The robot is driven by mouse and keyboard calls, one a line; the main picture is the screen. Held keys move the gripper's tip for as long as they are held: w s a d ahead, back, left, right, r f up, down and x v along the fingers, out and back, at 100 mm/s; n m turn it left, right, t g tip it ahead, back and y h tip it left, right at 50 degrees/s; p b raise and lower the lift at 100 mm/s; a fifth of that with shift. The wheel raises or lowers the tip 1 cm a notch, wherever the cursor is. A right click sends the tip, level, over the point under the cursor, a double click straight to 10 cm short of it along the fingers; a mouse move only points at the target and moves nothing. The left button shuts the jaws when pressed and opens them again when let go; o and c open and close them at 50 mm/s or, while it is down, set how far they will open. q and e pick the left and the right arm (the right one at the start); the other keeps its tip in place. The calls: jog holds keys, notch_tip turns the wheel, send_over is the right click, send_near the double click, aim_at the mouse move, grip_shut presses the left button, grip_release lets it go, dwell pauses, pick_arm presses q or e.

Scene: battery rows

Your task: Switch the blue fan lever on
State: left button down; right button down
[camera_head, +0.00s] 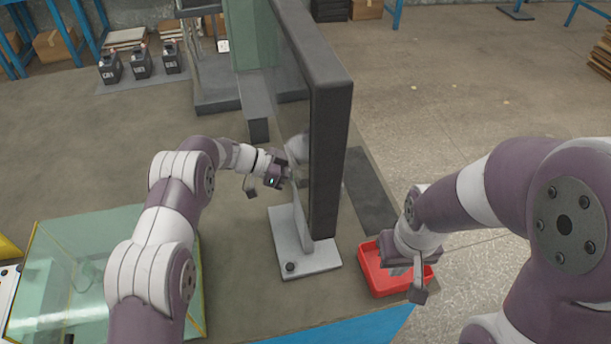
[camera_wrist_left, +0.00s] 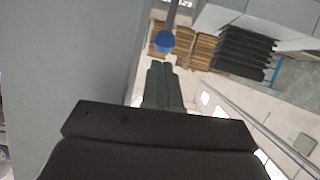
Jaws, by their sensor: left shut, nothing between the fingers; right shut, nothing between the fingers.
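The blue lever knob (camera_wrist_left: 164,42) shows in the left wrist view as a round ball on a thin grey stalk. It appears just beyond the tips of my left gripper (camera_wrist_left: 161,66), whose fingers are together and empty. I cannot tell whether they touch the knob. In the head view my left gripper (camera_head: 283,180) is at the left face of an upright dark-edged panel (camera_head: 330,150); the lever is not visible there. My right gripper (camera_head: 418,290) is shut and empty, over the red tray at the right.
The panel stands on a pale base (camera_head: 305,262) on the table. A red tray (camera_head: 373,282) lies right of it. A clear greenish box (camera_head: 70,265) is at the left. Several dark canisters (camera_head: 140,62) stand at the back left. The table left of the panel is mostly clear.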

pick_arm(q)
jog(key=b+v, duration=0.1)
jog(key=v, duration=1.1)
jog(key=shift+a+r, duration=0.15)
jog(key=shift+a, duration=0.15)
